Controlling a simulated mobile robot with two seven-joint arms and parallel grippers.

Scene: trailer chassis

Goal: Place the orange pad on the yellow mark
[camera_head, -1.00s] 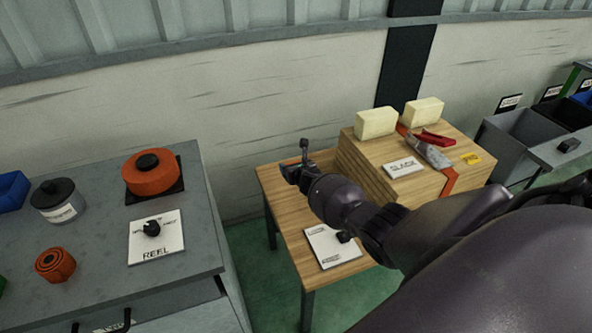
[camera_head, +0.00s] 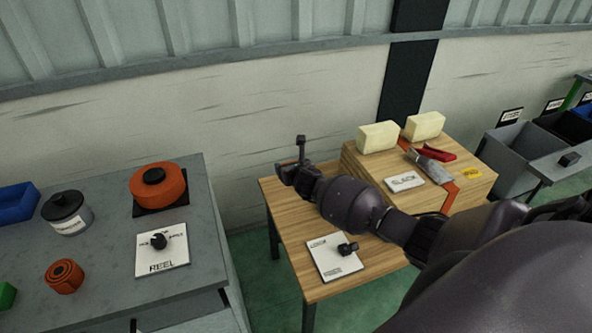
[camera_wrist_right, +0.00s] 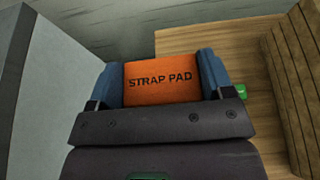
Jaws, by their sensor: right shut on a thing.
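My right gripper (camera_wrist_right: 161,72) is shut on the orange pad (camera_wrist_right: 160,85), which reads STRAP PAD and sits between the two blue fingers in the right wrist view. In the head view my right gripper (camera_head: 291,173) is over the back left corner of the low wooden table (camera_head: 285,215); the pad cannot be made out there. A small yellow patch (camera_head: 472,173) lies on top of the wooden stack (camera_head: 450,195), at its right side, well to the right of the gripper. My left gripper is not in view.
On the stack lie two cream blocks (camera_head: 379,136) (camera_head: 425,126), an orange-red strap (camera_head: 450,196), a red-handled tool (camera_head: 436,154) and a white card (camera_head: 404,182). A grey bench (camera_head: 105,265) with an orange reel (camera_head: 158,188) stands left, across a gap. Grey bins (camera_head: 520,150) stand right.

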